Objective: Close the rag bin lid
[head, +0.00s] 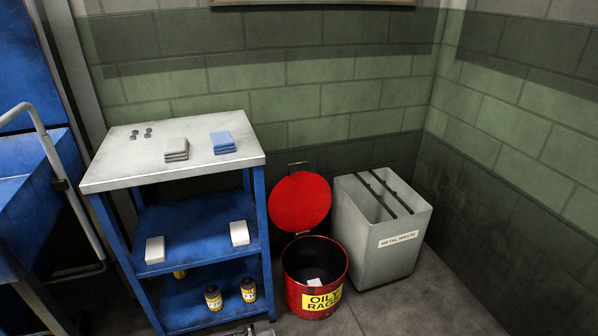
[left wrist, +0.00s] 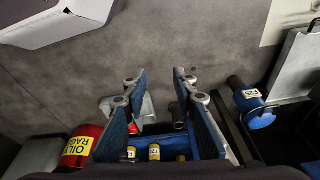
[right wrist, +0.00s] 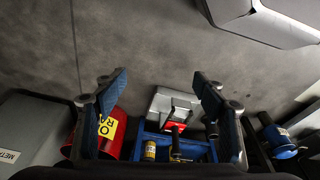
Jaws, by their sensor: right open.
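The red rag bin (head: 294,298), with a yellow "OILY RAGS" label, stands on the floor in the head view. Its round red lid (head: 300,202) is open, tilted up at the back near the wall. A white piece (head: 315,282) lies inside the bin. The bin also shows at lower left in the left wrist view (left wrist: 80,150) and, partly behind a finger, in the right wrist view (right wrist: 112,130). My left gripper (left wrist: 158,75) is open with nothing between its fingers. My right gripper (right wrist: 158,78) is open and empty, its fingers wider apart. Both are apart from the bin.
A grey metal waste bin (head: 385,245) stands right beside the rag bin. A blue shelf cart (head: 190,160) with cloths, white blocks and yellow-labelled cans stands to its left. A green block wall (head: 330,100) is behind. The floor (head: 430,305) at front right is clear.

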